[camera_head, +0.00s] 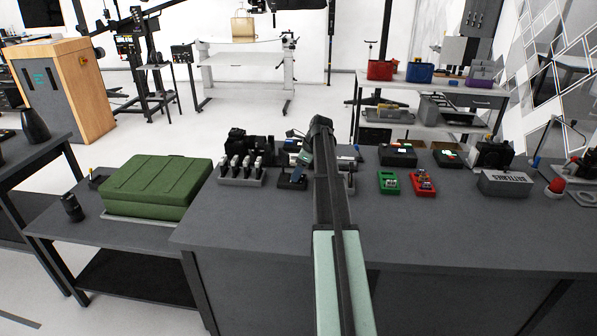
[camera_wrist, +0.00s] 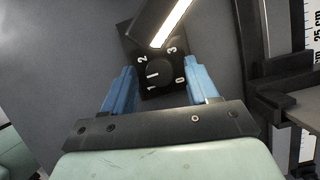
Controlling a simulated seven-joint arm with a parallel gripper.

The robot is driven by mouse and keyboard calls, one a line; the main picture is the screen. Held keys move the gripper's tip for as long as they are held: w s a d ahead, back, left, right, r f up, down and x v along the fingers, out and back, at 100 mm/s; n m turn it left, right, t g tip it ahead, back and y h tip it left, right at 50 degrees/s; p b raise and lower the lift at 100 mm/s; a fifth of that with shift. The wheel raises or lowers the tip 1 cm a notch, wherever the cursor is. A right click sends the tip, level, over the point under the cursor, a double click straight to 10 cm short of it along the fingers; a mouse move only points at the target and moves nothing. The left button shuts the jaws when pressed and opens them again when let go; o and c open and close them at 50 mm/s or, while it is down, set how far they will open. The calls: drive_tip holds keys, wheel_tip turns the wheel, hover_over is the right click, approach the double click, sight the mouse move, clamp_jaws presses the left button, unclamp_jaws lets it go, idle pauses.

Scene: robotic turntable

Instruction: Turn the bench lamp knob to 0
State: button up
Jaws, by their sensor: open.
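In the wrist view, the bench lamp knob (camera_wrist: 159,73) is a round black dial on a dark square base (camera_wrist: 133,36). The numbers 0, 1, 2 and 3 are printed around it, with 0 at lower right and 1 at lower left. A small white mark on the knob seems to point toward 1. The lit lamp strip (camera_wrist: 172,23) extends above it. My gripper (camera_wrist: 160,76) is open, its blue fingers on either side of the knob with gaps visible. In the head view, my arm hides the knob.
A ruled scale (camera_wrist: 312,30) and dark frame stand at right in the wrist view. The bench front is clear.

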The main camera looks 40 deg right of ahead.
drive_tip(key=c, duration=1)
drive_tip(key=shift+c, duration=0.2)
drive_tip(key=n, duration=0.1)
drive_tip(key=n+g, duration=0.1)
drive_tip(key=n, duration=0.1)
drive_tip(key=n+y, duration=0.1)
drive_tip(key=n, duration=0.1)
drive_tip(key=shift+w+d+g, duration=0.15)
drive_tip(key=shift+w+g, duration=0.1)
drive_tip(key=shift+g, duration=0.05)
drive_tip(key=n+g, duration=0.1)
drive_tip(key=n, duration=0.1)
drive_tip(key=n+g, duration=0.1)
drive_tip(key=n, duration=0.2)
drive_tip(key=shift+w+n+y, duration=0.1)
drive_tip(key=shift+n+y, duration=0.2)
drive_tip(key=o, duration=1)
drive_tip(key=shift+o, duration=0.2)
